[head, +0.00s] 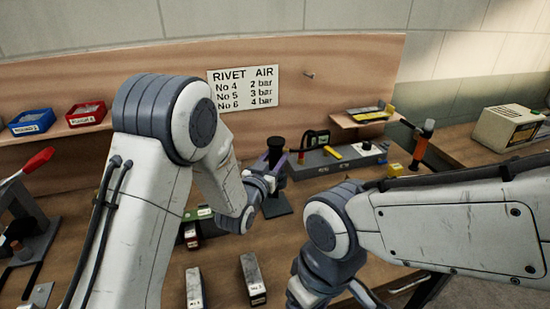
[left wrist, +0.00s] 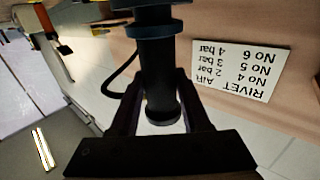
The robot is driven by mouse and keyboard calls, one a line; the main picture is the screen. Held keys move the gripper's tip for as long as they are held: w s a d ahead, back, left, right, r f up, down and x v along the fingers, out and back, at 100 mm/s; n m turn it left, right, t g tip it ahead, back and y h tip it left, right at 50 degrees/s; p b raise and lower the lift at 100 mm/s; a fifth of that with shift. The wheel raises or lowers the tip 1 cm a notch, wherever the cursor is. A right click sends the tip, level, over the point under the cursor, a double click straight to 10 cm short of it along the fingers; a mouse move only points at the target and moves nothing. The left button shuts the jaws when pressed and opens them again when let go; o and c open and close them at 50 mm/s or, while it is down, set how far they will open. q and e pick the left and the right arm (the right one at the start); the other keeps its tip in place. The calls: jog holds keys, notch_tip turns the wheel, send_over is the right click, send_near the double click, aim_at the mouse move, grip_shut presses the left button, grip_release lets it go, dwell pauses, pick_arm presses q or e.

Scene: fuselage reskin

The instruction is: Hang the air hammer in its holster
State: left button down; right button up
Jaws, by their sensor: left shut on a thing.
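My left gripper (head: 274,168) is shut on a dark, upright cylindrical tool, which I take to be the air hammer (head: 276,145). In the left wrist view, the fingers (left wrist: 155,112) close around the tool's dark barrel (left wrist: 158,70), which has a blue collar. A black hose curves beside it. In the head view, a dark flat-based stand (head: 277,208) is directly below the gripper on the bench. I cannot tell whether it is the holster or whether the tool touches it. My right gripper is out of view; only my right arm shows.
A grey fixture box (head: 335,160) lies behind the gripper. An orange-and-black tool (head: 421,143) stands to its right. Blue (head: 32,121) and red (head: 86,112) bins are at the left. Two labelled blocks (head: 195,288) (head: 252,277) lie in front. A rivet-air sign (head: 243,87) hangs behind.

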pick_arm(q)
jog(key=shift+f, duration=0.3)
